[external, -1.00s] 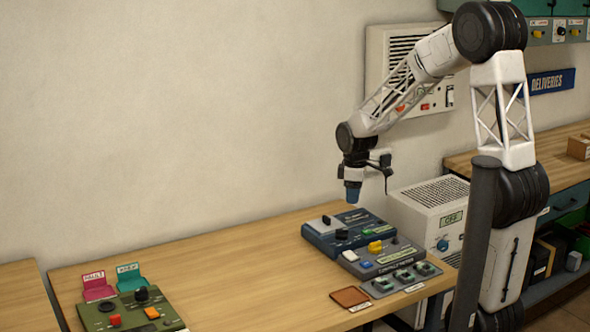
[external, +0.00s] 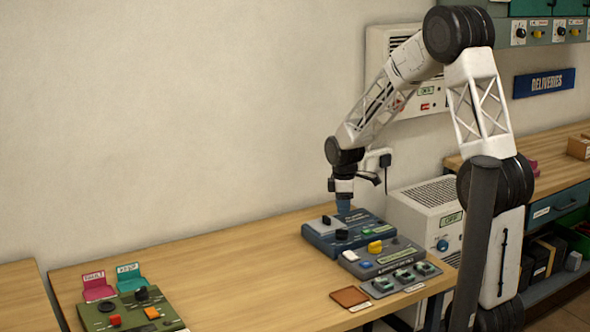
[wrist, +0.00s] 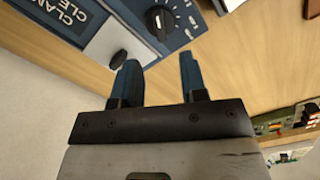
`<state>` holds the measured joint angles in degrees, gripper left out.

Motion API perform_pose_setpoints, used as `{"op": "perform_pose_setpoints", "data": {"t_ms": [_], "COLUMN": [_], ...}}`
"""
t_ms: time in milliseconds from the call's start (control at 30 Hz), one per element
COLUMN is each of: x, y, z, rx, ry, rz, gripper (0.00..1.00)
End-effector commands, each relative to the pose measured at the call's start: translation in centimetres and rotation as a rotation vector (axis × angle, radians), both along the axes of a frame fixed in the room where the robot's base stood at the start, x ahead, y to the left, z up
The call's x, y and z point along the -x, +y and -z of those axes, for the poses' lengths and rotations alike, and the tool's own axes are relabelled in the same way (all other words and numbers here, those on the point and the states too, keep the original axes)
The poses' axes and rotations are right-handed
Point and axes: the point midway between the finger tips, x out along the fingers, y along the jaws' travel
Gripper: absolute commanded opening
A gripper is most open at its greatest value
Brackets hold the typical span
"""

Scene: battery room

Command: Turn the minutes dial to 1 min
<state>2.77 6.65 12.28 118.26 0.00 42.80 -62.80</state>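My gripper (external: 343,208) points down, low over the back of a blue control box (external: 318,240) on the table. In the wrist view its two blue fingers (wrist: 158,72) are apart with nothing between them. A black oval knob (wrist: 118,58) is near the left finger.
A grey panel (external: 395,252) with yellow and blue controls and a row of green switches stands in front of the blue box. A brown pad (external: 349,297) lies nearby. A green box (external: 125,312) is at the left. The middle table is clear.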

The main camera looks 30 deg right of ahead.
Motion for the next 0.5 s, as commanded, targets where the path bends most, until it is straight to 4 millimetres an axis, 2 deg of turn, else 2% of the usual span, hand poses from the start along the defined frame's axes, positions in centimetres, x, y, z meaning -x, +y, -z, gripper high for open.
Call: {"op": "perform_pose_setpoints", "data": {"t_ms": [267,500], "x": [0.0,0.0], "y": [0.0,0.0], "z": [1.9,4.7], "rx": [0.0,0.0], "ry": [0.001,0.002], "rz": [0.0,0.0], "gripper": [0.39,0.39]}}
